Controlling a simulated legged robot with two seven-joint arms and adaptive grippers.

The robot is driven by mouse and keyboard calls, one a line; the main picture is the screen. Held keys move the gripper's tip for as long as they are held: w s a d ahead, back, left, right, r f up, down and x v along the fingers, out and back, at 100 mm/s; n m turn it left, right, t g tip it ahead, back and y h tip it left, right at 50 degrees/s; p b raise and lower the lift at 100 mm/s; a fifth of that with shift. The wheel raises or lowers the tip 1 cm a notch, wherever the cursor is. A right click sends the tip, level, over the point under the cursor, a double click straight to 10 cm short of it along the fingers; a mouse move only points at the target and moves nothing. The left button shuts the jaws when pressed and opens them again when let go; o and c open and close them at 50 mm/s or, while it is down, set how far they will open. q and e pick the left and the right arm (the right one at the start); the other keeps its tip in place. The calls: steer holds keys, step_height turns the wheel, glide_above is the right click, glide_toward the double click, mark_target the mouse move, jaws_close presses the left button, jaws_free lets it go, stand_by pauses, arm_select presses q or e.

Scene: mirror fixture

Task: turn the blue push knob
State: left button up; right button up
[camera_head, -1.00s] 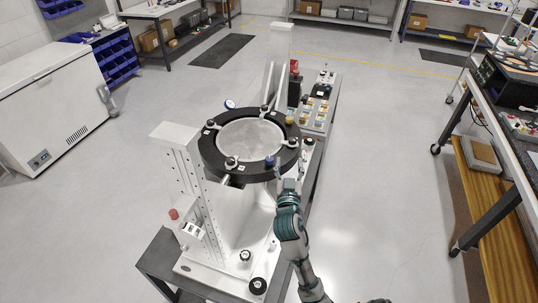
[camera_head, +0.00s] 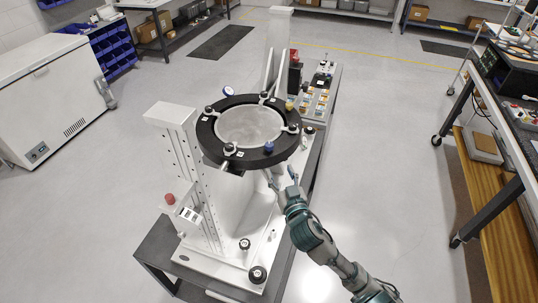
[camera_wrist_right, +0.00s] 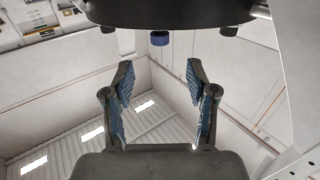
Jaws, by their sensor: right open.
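A black ring fixture (camera_head: 206,141) holds a round mirror (camera_head: 250,126) on a white stand. A blue knob (camera_head: 269,147) sits on the ring's front right edge. Another blue-topped knob (camera_head: 228,91) sits at its back left. In the right wrist view a blue knob (camera_wrist_right: 159,38) hangs under the dark ring, centred ahead of the fingertips. My right gripper (camera_head: 281,175) is open and empty just below the front knob, apart from it. Its two spread fingers show in the wrist view (camera_wrist_right: 159,66). My left gripper is not in view.
A white upright post (camera_head: 185,165) with a red knob (camera_head: 169,199) stands left of the ring. Black knobs (camera_head: 257,274) are on the base plate. A button panel (camera_head: 318,95) stands behind. The floor to the right is clear up to a workbench (camera_head: 500,130).

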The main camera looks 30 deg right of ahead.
mark_target(270, 150)
steer(key=p+x, duration=0.2)
steer(key=x, duration=0.9)
steer(key=shift+w+d+r, duration=0.1)
steer(key=shift+w+r, duration=0.1)
steer(key=shift+w, duration=0.15)
steer(key=shift+w+d, duration=0.15)
steer(key=shift+w, duration=0.3)
steer(key=shift+c, duration=0.3)
jaws_close()
